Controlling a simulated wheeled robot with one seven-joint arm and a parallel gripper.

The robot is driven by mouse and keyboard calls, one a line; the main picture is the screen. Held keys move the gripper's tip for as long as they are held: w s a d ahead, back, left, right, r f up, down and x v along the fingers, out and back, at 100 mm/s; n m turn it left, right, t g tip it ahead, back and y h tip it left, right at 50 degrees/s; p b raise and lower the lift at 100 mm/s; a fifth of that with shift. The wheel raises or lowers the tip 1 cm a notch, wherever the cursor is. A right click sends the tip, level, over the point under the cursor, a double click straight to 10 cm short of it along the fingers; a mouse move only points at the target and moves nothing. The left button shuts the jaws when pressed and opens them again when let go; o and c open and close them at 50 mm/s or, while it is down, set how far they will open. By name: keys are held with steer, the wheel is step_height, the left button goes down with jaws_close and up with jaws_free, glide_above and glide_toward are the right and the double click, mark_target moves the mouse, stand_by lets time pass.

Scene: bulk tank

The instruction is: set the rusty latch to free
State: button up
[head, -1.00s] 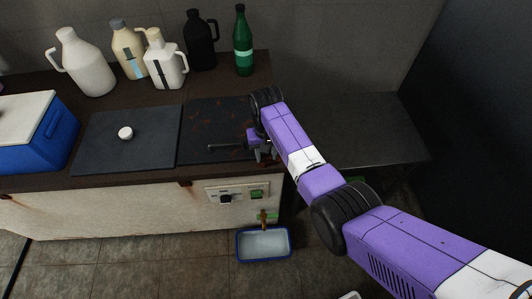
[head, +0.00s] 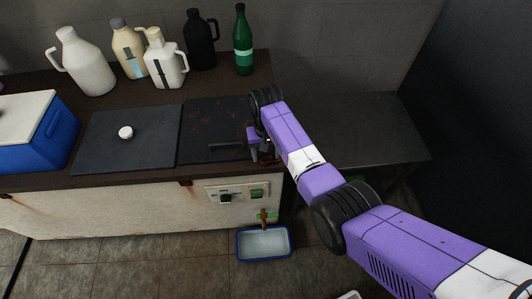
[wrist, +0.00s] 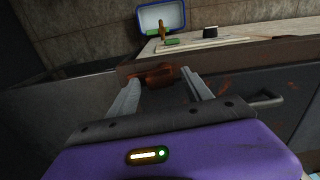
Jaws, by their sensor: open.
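The rusty latch (wrist: 152,74) is a brown-orange piece at the edge of the tank's worktop. In the wrist view it lies between or just beyond the fingertips of my gripper (wrist: 160,78). The two grey fingers are spread apart, one on each side of it, and I cannot tell whether they touch it. In the head view my gripper (head: 264,155) is low at the front right corner of the rust-spotted dark lid (head: 205,118). My wrist and fingers hide most of the latch there, so its setting is unclear.
The lid's bar handle (head: 226,145) is left of my gripper. A control panel (head: 237,195) and a brass tap (head: 263,216) are on the front, above a blue-rimmed basin (head: 264,243). Jugs and a green bottle (head: 243,42) stand behind. A dark side table (head: 350,130) is at right.

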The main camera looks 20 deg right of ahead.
mark_target(266, 156)
step_height(266, 156, up, 8)
steer(key=shift+f, duration=0.15)
stand_by(0.3)
stand_by(0.3)
